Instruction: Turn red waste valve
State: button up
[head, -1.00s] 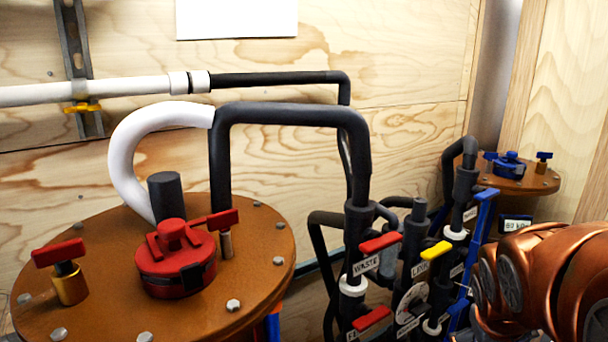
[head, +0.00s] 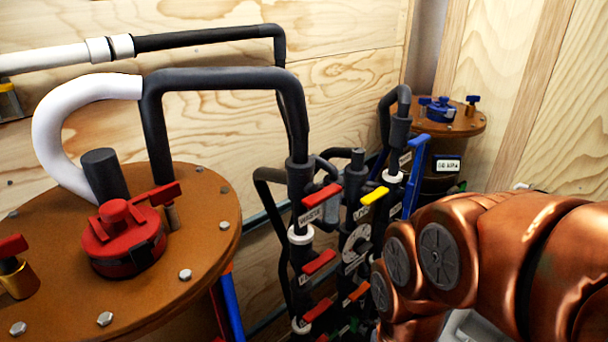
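The red waste valve handle (head: 322,195) sits on a black vertical pipe in the middle of the head view. A white label reading "WASTE" (head: 312,214) is just below it. The handle points to the right and slightly up. My copper-coloured arm fills the lower right, to the right of the valve and apart from it in the picture. My gripper is not visible in the frame, so its state does not show.
A brown tank lid (head: 190,245) with a red cap (head: 122,238) stands at left. More red handles (head: 319,262) lie below the waste valve, and a yellow handle (head: 375,196) and a blue bar (head: 416,176) to its right. A second lid (head: 455,124) is behind.

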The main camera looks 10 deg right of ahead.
aim_at(318, 195)
jog(key=k, duration=1.3)
jog(key=u, duration=0.65)
jog(key=i, duration=0.9)
jog(key=z, duration=0.05)
